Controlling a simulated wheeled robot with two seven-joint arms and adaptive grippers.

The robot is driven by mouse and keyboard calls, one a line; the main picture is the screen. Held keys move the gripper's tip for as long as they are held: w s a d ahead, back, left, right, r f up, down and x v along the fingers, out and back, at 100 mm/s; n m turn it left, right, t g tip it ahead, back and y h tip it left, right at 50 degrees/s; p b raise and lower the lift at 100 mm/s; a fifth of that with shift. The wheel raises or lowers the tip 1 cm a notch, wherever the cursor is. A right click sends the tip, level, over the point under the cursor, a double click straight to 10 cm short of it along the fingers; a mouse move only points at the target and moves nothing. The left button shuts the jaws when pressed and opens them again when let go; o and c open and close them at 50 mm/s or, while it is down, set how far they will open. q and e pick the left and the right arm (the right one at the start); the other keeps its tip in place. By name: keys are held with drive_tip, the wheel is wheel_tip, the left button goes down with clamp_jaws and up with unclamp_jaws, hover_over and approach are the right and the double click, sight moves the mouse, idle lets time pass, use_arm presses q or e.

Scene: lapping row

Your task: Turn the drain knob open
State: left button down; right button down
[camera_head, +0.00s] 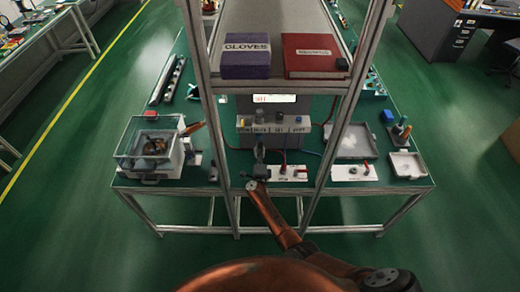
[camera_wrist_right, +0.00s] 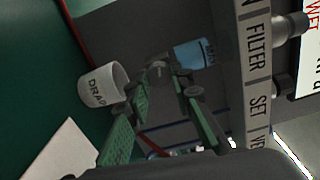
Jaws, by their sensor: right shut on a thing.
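My right gripper (camera_head: 259,152) reaches up to the front of the grey machine (camera_head: 290,140). In the right wrist view its green-padded fingers (camera_wrist_right: 166,78) are closed around a small dark knob (camera_wrist_right: 158,69), which I take for the drain knob. The fingers cover part of it, and its turn angle cannot be told. A blue label (camera_wrist_right: 193,53) is just behind the fingertips. A white cup (camera_wrist_right: 102,85) with lettering starting "DRA" stands beside the knob, apart from the fingers. My left gripper is not in view.
A label strip (camera_wrist_right: 257,85) reading FILTER and SET runs below other knobs (camera_wrist_right: 288,25). Shelf posts (camera_head: 341,120) stand on both sides. A clear-lidded device (camera_head: 150,143) is at left.

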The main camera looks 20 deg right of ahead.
drive_tip(key=shift+a+n+p, duration=0.1)
drive_tip(key=shift+n+p, duration=0.3)
drive_tip(key=shift+n, duration=1.2)
drive_tip(key=shift+f, duration=0.1)
drive_tip(key=c, duration=1.7)
unclamp_jaws()
drive_tip(key=shift+c, duration=0.2)
drive_tip(key=shift+o, duration=0.3)
